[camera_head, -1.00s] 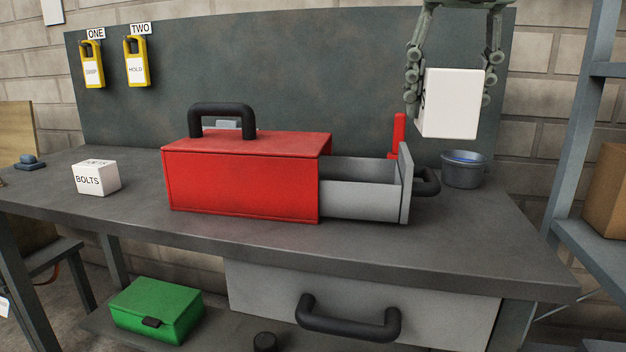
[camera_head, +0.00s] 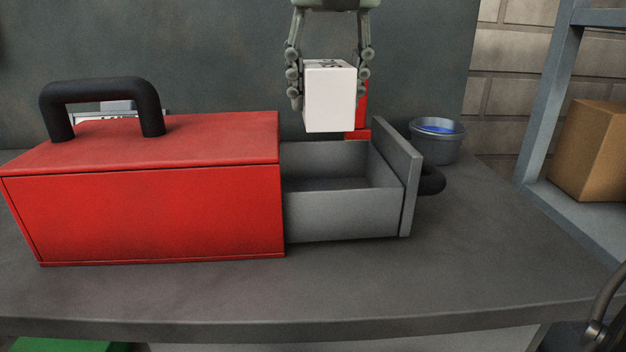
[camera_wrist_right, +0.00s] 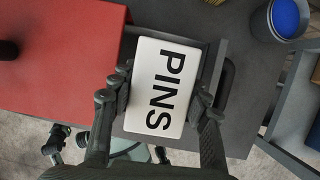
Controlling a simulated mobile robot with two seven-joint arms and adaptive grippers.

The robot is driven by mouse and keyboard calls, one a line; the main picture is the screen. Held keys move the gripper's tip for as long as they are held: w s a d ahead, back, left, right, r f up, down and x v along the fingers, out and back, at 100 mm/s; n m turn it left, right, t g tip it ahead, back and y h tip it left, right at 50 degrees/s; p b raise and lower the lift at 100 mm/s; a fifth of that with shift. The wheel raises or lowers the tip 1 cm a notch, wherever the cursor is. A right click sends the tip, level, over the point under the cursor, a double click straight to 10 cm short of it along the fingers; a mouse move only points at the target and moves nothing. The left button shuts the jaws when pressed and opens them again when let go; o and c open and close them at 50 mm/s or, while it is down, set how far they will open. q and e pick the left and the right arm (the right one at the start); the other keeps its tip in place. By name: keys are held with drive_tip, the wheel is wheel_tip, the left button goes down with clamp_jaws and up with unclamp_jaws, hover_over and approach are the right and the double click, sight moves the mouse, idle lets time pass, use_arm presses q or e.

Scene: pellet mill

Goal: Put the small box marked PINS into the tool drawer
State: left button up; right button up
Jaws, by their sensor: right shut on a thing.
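The small white box marked PINS (camera_head: 329,98) is held in my right gripper (camera_head: 328,85), which is shut on its two sides. In the head view the box hangs above the open tool drawer (camera_head: 345,212), over its back part. The right wrist view shows the PINS lettering on the box top (camera_wrist_right: 163,88), between the fingers (camera_wrist_right: 160,103). The grey drawer is pulled out to the right from the red toolbox (camera_head: 150,205), and its visible inside looks empty.
A dark bucket with blue inside (camera_head: 437,141) stands right of the drawer. A red object (camera_head: 361,115) stands behind the drawer, partly hidden by the box. A shelf with a cardboard box (camera_head: 590,150) is at the right. The bench front (camera_head: 300,290) is clear.

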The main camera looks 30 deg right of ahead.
wheel_tip(320, 180, down, 8)
drive_tip(key=shift+w+r, duration=0.1)
drive_tip(key=shift+r, duration=0.1)
wheel_tip(320, 180, down, 4)
drive_tip(key=shift+r, duration=0.2)
use_arm(q)
drive_tip(key=shift+d+r, duration=0.1)
drive_tip(key=shift+r, duration=0.7)
use_arm(e)
drive_tip(key=shift+f, duration=0.4)
use_arm(q)
drive_tip(key=shift+b, duration=0.3)
use_arm(e)
drive_tip(key=shift+f, duration=0.1)
drive_tip(key=o, duration=1.1)
use_arm(q)
drive_tip(key=shift+w+r, duration=0.1)
drive_tip(key=shift+r, duration=0.4)
use_arm(e)
drive_tip(key=shift+o, duration=0.2)
